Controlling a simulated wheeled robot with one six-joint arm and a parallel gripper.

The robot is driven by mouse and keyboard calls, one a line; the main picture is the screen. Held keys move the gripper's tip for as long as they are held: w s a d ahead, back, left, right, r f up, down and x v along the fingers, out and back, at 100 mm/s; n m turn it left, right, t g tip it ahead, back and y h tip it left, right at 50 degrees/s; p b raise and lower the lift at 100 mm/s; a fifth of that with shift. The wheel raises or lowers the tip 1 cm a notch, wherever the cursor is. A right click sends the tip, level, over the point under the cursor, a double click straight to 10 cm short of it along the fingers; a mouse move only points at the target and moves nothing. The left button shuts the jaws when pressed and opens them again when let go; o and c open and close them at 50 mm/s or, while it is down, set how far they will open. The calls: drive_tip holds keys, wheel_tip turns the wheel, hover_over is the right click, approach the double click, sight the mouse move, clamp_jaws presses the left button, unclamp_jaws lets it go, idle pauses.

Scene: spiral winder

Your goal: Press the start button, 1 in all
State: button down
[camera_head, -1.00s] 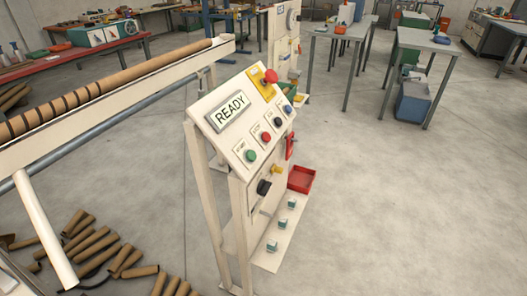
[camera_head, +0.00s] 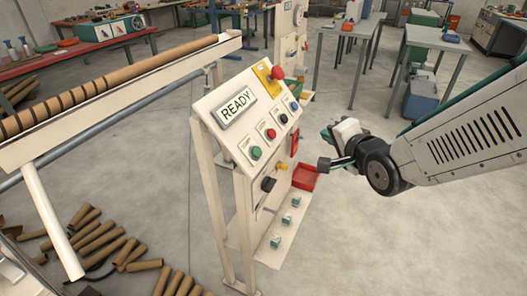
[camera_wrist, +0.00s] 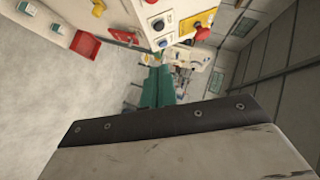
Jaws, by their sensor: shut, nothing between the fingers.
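The control panel (camera_head: 222,140) is a cream sloped box on legs, with a display (camera_head: 237,104) that reads READY. The green button (camera_head: 256,153), taken to be the start button, is at the near lower left of its button row. Its label is too small to read surely. My gripper (camera_head: 327,134) is shut and empty, with green fingers, in the air right of the panel and apart from it. In the wrist view the fingers (camera_wrist: 152,88) point toward the far floor, and part of the panel (camera_wrist: 180,12) shows above them; the green button is out of that view.
Red (camera_head: 271,133), black (camera_head: 283,118) and blue (camera_head: 294,106) buttons share the row. A red mushroom button (camera_head: 276,73) sits on a yellow plate at the top. A black knob (camera_head: 268,184) and red tray (camera_head: 305,177) are lower.

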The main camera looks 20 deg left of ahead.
sight(257, 152)
drive_tip(key=s+a+f+m+y, duration=0.1)
drive_tip(key=s+a+y, duration=0.1)
drive_tip(key=a+y, duration=0.2)
drive_tip(key=a, duration=0.3)
drive_tip(key=shift+s+a+f, duration=0.2)
drive_tip(key=shift+s+a, duration=0.1)
drive_tip(key=shift+a, duration=0.05)
drive_tip(key=a+f, duration=0.5)
drive_tip(key=a, duration=0.1)
drive_tip(key=shift+w+a+f, duration=0.25)
drive_tip(key=shift+a+f, duration=0.05)
drive_tip(key=shift+a, duration=0.05)
drive_tip(key=shift+a+f, duration=0.1)
idle(1.6)
drive_tip(key=shift+a+f, duration=0.2)
drive_tip(key=shift+a+f, duration=0.25)
drive_tip(key=shift+a, duration=0.1)
idle(0.8)
drive_tip(key=shift+d+r, duration=0.55)
drive_tip(key=shift+d, duration=0.1)
